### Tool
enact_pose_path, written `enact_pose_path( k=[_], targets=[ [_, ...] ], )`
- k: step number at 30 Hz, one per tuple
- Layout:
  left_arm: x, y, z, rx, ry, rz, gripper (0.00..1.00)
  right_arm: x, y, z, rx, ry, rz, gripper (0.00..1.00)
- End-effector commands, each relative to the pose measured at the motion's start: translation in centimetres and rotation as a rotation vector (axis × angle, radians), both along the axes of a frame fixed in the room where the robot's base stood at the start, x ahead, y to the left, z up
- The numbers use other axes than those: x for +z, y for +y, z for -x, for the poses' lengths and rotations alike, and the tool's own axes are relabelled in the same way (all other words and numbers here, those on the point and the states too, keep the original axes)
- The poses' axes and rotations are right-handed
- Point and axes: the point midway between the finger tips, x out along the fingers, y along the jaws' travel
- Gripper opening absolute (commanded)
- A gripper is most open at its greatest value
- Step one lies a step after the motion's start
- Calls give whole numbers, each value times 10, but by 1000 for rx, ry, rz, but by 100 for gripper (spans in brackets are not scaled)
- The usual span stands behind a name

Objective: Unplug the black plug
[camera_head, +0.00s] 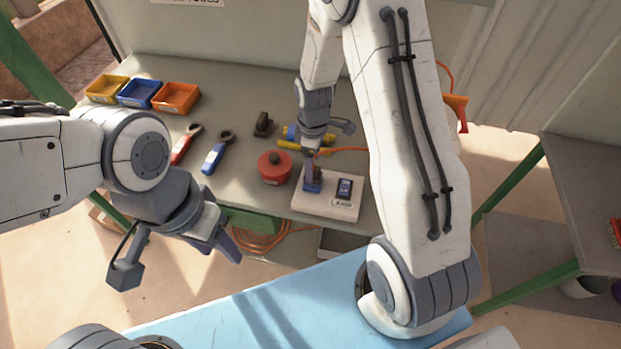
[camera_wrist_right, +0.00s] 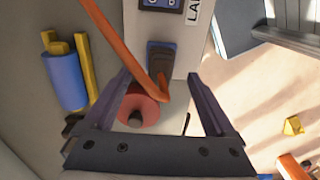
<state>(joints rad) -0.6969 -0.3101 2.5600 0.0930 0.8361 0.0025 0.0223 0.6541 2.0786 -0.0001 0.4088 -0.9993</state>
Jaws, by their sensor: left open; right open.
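The black plug (camera_wrist_right: 163,58) sits at the edge of a white box marked LAMP, and the orange cord (camera_wrist_right: 125,45) runs across it. In the head view, the white box (camera_head: 330,206) has a blue switch (camera_head: 344,188), and my right gripper mostly hides the plug. My right gripper (camera_head: 313,186) is open, pointing down over the box. In the right wrist view its two fingers (camera_wrist_right: 160,80) are apart, with the plug between and just beyond their tips; contact cannot be told. My left gripper (camera_head: 228,246) is open and empty in front of the bench.
A red round object (camera_head: 275,167) stands beside the box. Yellow, blue and orange trays (camera_head: 176,97), red and blue-handled tools (camera_head: 215,156), a dark block (camera_head: 263,125) and a blue-yellow cylinder (camera_head: 292,133) lie on the grey bench (camera_head: 225,185). An orange cable coil hangs below.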

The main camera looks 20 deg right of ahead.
Motion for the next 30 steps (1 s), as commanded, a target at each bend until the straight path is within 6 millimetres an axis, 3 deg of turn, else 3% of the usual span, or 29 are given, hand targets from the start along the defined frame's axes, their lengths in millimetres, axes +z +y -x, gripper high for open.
enact_pose_path(
  k=[1,9,30],
  targets=[
    [-14,0,0,1,0,0,50,-16,0,0,0,1,-1,90],
    [-33,0,0,-1,0,0,50,-44,0,0,-1,1,-1,90],
    [-32,0,0,-1,0,0,50,-45,0,1,0,0,0,90]
  ],
)
